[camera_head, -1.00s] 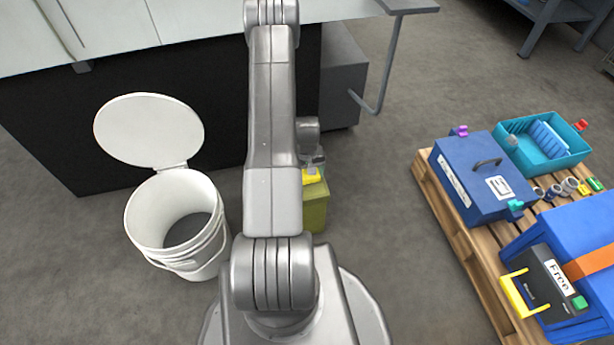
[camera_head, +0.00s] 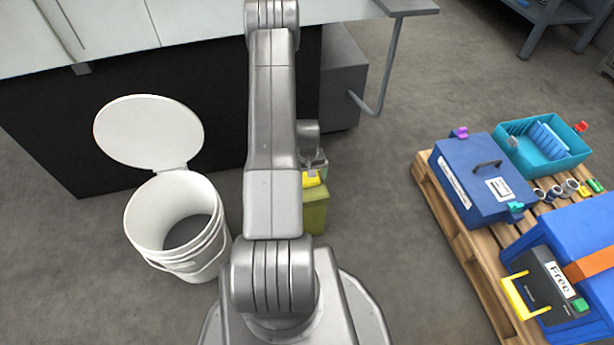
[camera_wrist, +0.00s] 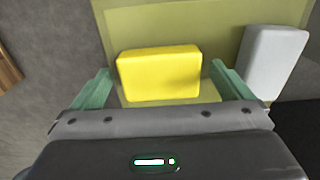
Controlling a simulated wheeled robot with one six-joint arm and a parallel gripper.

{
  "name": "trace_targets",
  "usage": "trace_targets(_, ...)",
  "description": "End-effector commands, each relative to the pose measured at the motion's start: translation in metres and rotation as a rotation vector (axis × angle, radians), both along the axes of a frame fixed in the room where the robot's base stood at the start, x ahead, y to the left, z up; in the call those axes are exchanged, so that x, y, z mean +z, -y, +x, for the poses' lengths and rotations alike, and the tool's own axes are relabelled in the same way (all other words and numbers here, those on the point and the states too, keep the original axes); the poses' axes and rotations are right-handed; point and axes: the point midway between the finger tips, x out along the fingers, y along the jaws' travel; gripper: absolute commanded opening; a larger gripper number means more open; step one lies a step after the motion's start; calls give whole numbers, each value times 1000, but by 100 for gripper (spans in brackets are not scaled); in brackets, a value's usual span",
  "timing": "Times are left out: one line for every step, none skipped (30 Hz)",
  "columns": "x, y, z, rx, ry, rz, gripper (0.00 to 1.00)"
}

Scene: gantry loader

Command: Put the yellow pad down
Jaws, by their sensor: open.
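The yellow pad (camera_wrist: 158,73) is a bright yellow block. It lies on the olive-yellow top of a box (camera_wrist: 120,28) in the wrist view. My gripper (camera_wrist: 160,83) is open, with one green finger on each side of the pad and a visible gap at both sides. In the head view the pad (camera_head: 311,179) shows only in part beside my arm, on top of the olive box (camera_head: 315,208). My gripper is mostly hidden behind my arm there.
A light grey block (camera_wrist: 273,62) lies right of the pad. A white bucket (camera_head: 140,222) with its lid open stands left of my arm. A wooden pallet (camera_head: 452,226) at right carries blue cases (camera_head: 482,178) and a teal bin (camera_head: 574,152). A dark-fronted bench (camera_head: 120,125) stands behind.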

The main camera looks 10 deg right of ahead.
Motion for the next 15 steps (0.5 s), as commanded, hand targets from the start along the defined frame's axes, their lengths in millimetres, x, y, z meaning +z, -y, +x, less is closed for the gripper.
trace_targets(13,0,1,0,4,-1,98)
trace_targets(19,0,1,0,4,-1,98)
trace_targets(28,0,1,0,5,-1,98)
trace_targets(35,0,2,0,5,-1,98)
trace_targets(42,0,2,0,5,-1,98)
trace_targets(51,0,2,0,5,-1,98)
trace_targets(58,0,2,0,5,-1,98)
trace_targets(64,0,2,0,5,-1,98)
trace_targets(73,0,1,0,4,-1,98)
trace_targets(79,0,1,0,4,-1,98)
trace_targets(84,0,2,0,5,-1,98)
trace_targets(91,0,1,0,5,-1,98)
trace_targets(95,0,1,0,4,-1,98)
trace_targets(100,0,1,0,4,-1,98)
trace_targets(104,0,1,0,3,-1,98)
